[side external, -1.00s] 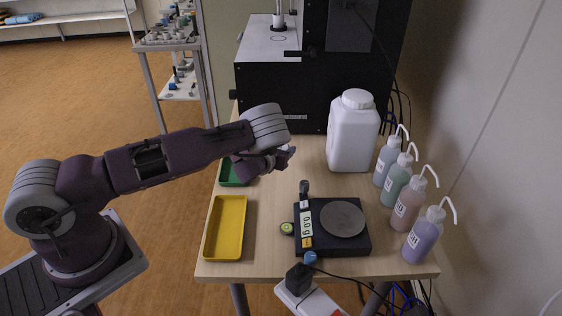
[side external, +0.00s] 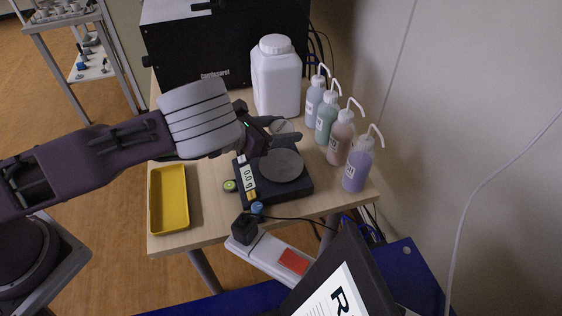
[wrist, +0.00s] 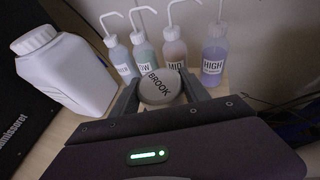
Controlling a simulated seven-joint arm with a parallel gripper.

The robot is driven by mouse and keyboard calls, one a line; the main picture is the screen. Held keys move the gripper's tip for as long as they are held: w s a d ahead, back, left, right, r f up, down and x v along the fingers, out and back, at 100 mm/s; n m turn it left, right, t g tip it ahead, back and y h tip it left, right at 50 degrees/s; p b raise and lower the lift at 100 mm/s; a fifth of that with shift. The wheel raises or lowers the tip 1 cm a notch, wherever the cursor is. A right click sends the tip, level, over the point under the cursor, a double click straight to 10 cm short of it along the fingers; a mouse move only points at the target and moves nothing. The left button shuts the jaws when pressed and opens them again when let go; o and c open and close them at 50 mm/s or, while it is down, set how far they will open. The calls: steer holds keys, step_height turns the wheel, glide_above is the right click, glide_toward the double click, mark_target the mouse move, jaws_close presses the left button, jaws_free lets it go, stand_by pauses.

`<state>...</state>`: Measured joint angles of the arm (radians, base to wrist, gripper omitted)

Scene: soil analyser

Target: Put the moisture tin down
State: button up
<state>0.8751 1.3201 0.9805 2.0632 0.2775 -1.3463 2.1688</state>
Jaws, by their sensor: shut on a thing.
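My gripper (side external: 279,130) is shut on the moisture tin (side external: 282,126), a small round pale tin. In the wrist view the tin (wrist: 159,87) shows the word BROOK on its lid, with a finger on either side. In the side view, my gripper and the tin appear just behind the round grey pan (side external: 282,165) of the black balance (side external: 297,191). The pan is bare and the display seems to read 0.0 g. How high the tin is held cannot be told.
Several wash bottles (side external: 329,118) line the table's right edge. A large white jug (side external: 276,80) stands behind the tin, before the black analyser (side external: 190,45).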

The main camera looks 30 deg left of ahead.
mark_target(283, 163)
step_height(283, 163, down, 9)
steer(key=shift+f, duration=0.15)
steer(key=shift+f, duration=0.2)
steer(key=o, duration=1.4)
steer(key=shift+r, duration=0.1)
